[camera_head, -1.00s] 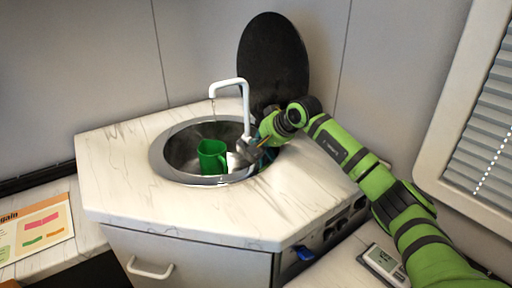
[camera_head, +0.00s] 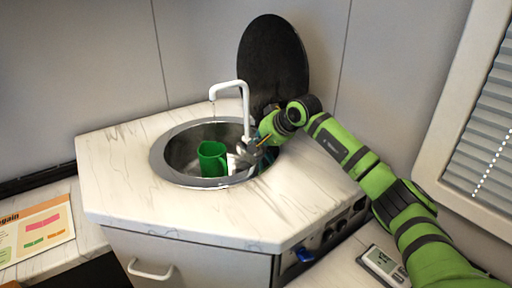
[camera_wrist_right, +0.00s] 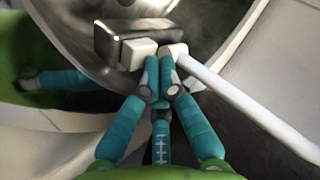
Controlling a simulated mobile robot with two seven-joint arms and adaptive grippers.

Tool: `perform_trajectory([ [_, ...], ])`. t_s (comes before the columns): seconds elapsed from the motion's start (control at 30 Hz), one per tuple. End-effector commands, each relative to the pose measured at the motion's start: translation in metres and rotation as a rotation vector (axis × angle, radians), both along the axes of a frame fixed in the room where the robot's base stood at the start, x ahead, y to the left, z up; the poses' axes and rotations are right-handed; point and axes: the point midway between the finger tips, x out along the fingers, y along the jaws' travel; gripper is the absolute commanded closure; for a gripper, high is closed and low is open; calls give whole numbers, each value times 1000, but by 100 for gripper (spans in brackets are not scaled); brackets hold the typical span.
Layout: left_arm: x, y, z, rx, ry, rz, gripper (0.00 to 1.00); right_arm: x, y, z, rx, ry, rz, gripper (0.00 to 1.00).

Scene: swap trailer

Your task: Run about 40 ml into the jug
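The green jug (camera_head: 211,157) stands upright in the round steel sink (camera_head: 165,165), its handle towards the right. The white tap (camera_head: 244,105) arches over it with its spout end above the jug. A faint thin streak hangs below the spout; I cannot tell how much water runs. The water level inside the jug is hidden. My right gripper (camera_head: 247,148) is at the tap's base, right of the jug. In the right wrist view, its teal fingertips (camera_wrist_right: 161,78) are closed together beside the tap's small block-shaped lever (camera_wrist_right: 135,45), seemingly touching it. My left gripper is out of view.
The pale marble counter (camera_head: 130,200) is clear around the sink. A black oval lid (camera_head: 273,62) stands upright behind the tap. A small device with a display (camera_head: 381,262) lies lower right. A printed sheet (camera_head: 35,232) lies at the left.

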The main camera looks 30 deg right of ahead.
Motion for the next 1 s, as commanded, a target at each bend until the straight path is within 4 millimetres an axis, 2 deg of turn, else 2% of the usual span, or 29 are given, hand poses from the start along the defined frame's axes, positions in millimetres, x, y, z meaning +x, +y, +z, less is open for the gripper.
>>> perform_trajectory([
  [0.1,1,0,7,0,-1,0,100,0,0,9,0,0,0,100],
  [0.57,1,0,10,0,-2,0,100,0,0,15,0,-2,-1,100],
  [1.0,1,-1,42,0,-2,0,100,0,-1,58,-1,-2,-2,100],
])
